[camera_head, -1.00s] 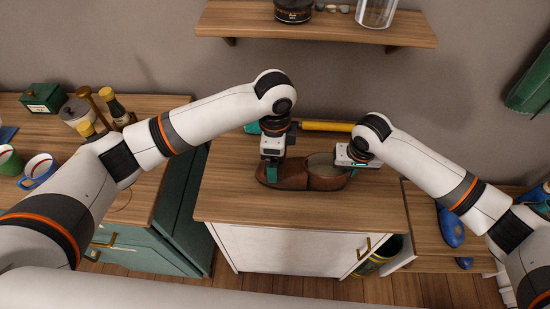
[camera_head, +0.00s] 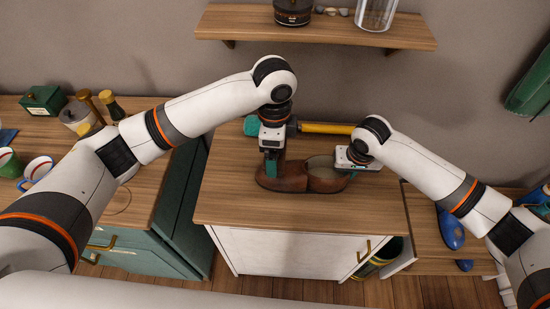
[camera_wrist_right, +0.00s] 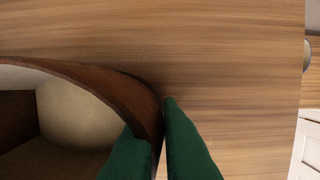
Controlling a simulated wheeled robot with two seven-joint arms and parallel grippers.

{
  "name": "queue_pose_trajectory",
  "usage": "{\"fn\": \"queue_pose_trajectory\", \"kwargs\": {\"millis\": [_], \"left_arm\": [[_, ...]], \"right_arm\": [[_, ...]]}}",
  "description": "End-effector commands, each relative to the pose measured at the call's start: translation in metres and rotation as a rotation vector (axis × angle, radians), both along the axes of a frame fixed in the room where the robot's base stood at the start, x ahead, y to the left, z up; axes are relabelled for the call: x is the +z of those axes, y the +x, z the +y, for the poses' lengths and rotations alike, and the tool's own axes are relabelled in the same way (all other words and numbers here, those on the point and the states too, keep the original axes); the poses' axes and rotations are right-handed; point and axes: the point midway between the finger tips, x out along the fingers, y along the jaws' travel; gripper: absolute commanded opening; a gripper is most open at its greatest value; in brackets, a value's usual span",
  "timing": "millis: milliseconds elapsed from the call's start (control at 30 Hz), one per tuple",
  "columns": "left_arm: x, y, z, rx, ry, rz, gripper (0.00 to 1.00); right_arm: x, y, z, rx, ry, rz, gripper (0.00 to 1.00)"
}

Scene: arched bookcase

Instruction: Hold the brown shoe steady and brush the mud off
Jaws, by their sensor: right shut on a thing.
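The brown shoe (camera_head: 325,182) lies on the wooden top of the white cabinet, its opening toward the right. My right gripper (camera_wrist_right: 154,118) is shut on the shoe's rim at the heel end, one green finger inside and one outside. My left gripper (camera_head: 271,168) points down at the toe end of the shoe, its teal fingertips at or just above the upper. Whether it grips anything is unclear. No brush can be made out for certain. A yellow bar or handle (camera_head: 325,128) lies behind the shoe. Mud cannot be clearly made out.
A teal item (camera_head: 252,126) lies behind my left gripper. A wooden shelf (camera_head: 320,30) hangs above. Mugs (camera_head: 38,170) and bottles stand on the left counter. Blue shoes (camera_head: 451,228) are at the right. The front of the cabinet top (camera_head: 290,212) is clear.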

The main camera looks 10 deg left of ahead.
Motion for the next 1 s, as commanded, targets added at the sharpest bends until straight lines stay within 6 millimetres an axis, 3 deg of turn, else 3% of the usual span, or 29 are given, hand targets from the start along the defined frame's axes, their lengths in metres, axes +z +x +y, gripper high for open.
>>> {"fn": "queue_pose_trajectory", "kwargs": {"millis": [367,1000], "left_arm": [[-0.013,0.001,0.002,0.002,0.001,0.001,0.67],[-0.07,0.001,0.002,0.001,0.001,0.001,0.67]], "right_arm": [[0.0,0.0,0.001,0.0,0.001,0.0,0.0],[0.0,0.0,0.0,0.0,0.001,0.0,0.0]]}}
